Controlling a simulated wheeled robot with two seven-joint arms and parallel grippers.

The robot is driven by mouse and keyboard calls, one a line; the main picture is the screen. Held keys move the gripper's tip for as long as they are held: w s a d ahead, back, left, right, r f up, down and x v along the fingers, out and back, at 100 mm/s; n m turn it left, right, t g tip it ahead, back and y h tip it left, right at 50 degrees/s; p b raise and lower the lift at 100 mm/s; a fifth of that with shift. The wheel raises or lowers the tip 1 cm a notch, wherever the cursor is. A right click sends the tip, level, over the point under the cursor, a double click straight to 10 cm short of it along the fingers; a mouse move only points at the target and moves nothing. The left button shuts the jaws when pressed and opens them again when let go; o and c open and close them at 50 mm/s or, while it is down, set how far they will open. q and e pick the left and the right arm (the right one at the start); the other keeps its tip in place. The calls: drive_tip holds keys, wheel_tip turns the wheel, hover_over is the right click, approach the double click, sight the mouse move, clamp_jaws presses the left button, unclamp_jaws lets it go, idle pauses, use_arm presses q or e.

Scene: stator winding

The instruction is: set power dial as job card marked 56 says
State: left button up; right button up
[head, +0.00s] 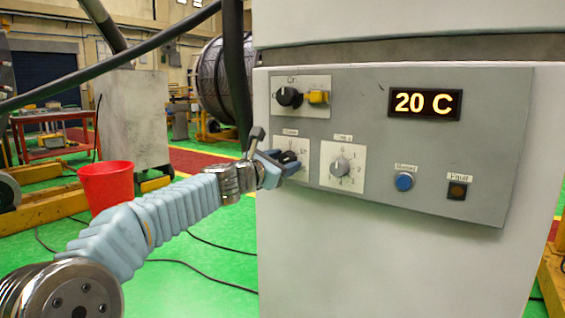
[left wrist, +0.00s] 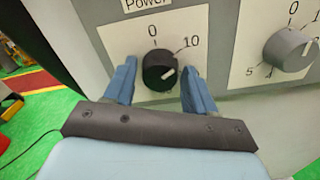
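The power dial is a black knob (left wrist: 157,68) on a white scale plate (left wrist: 205,25) in the left wrist view, under a cut-off "Power" label. A 0 stands above it and a 10 at its upper right. Its pale pointer mark lies on the knob's lower right. My left gripper (left wrist: 160,72) is open, with one blue finger on each side of the knob and small gaps visible. In the head view the left gripper (head: 287,163) is at the panel and covers much of this dial. No job card marked 56 is seen. My right gripper is not in view.
The grey panel (head: 450,180) also carries a numbered grey dial (head: 339,165), a black switch (head: 289,97) with a yellow part, a blue button (head: 404,181), a dark square button (head: 457,190) and a display (head: 424,104) reading 20 C. A red bucket (head: 106,184) stands left.

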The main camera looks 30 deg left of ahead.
use_arm(q)
drive_tip(key=c, duration=0.8)
drive_tip(key=shift+m, duration=0.4)
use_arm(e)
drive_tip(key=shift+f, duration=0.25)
use_arm(q)
drive_tip(key=m+b, duration=0.2)
drive_tip(key=m, duration=0.2)
drive_tip(key=shift+f, duration=0.1)
drive_tip(key=m+b, duration=0.2)
drive_tip(key=m, duration=0.4)
drive_tip(key=shift+b, duration=0.35)
drive_tip(key=m+b, duration=0.2)
drive_tip(key=m, duration=0.3)
drive_tip(key=shift+m, duration=0.4)
drive_tip(key=m+b, duration=0.2)
drive_tip(key=m, duration=0.1)
drive_tip(key=shift+m, duration=0.3)
drive_tip(key=shift+m+b, duration=0.9)
drive_tip(key=shift+m, duration=1)
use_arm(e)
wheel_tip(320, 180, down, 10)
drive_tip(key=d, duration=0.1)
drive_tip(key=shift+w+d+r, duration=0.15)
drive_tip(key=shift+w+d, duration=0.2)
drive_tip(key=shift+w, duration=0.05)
